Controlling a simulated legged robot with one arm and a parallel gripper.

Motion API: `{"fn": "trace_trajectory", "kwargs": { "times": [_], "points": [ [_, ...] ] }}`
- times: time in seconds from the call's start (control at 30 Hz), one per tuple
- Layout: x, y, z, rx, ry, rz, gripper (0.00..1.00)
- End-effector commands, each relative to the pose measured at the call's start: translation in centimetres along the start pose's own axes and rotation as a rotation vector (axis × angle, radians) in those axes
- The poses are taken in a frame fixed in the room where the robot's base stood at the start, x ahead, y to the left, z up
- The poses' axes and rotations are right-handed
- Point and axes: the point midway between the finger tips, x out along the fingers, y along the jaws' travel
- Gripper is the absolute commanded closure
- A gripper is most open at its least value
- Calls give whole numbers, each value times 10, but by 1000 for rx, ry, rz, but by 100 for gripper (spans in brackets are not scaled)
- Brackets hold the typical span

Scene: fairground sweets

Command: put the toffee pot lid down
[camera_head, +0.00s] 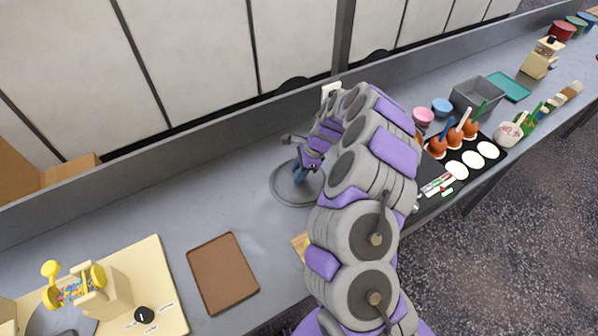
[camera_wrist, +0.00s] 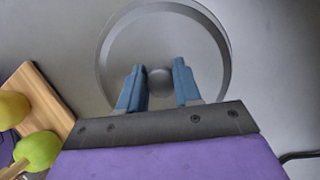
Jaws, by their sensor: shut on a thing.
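The toffee pot lid is a round grey disc with a raised rim and a small round knob. It shows in the head view (camera_head: 283,191) on or just above the grey counter, left of my arm. In the wrist view the lid (camera_wrist: 165,30) lies flat in front of my gripper (camera_wrist: 157,68), with its knob between the two blue fingers. My gripper (camera_head: 301,174) is shut on the knob. I cannot tell whether the lid's underside touches the counter. The toffee pot is not clearly visible.
A brown tray (camera_head: 222,272) lies left of my arm, near a cream board (camera_head: 160,285) with a sweet machine. A wooden board (camera_wrist: 42,105) with apples is close to my gripper. Toffee apples (camera_head: 453,138) stand to the right. The counter left of the lid is clear.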

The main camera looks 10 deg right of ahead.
Motion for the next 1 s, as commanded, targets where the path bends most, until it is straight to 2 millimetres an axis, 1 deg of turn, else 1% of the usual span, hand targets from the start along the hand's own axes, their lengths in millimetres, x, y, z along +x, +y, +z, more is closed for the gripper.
{"fn": "trace_trajectory", "kwargs": {
  "times": [0.23, 0.27, 0.5, 0.8, 0.87, 0.97, 1.0],
  "points": [
    [1, 0, 0, -1, 0, 2, 100],
    [1, 0, 0, -1, 0, 2, 64],
    [0, 0, -2, -1, -2, 2, 41],
    [-1, 0, 0, -1, -1, 1, 40],
    [-7, 0, 0, -1, 0, 1, 40],
    [-21, 0, 1, -1, 1, 0, 40],
    [-29, 0, 0, 0, 1, 0, 40]
  ]
}}
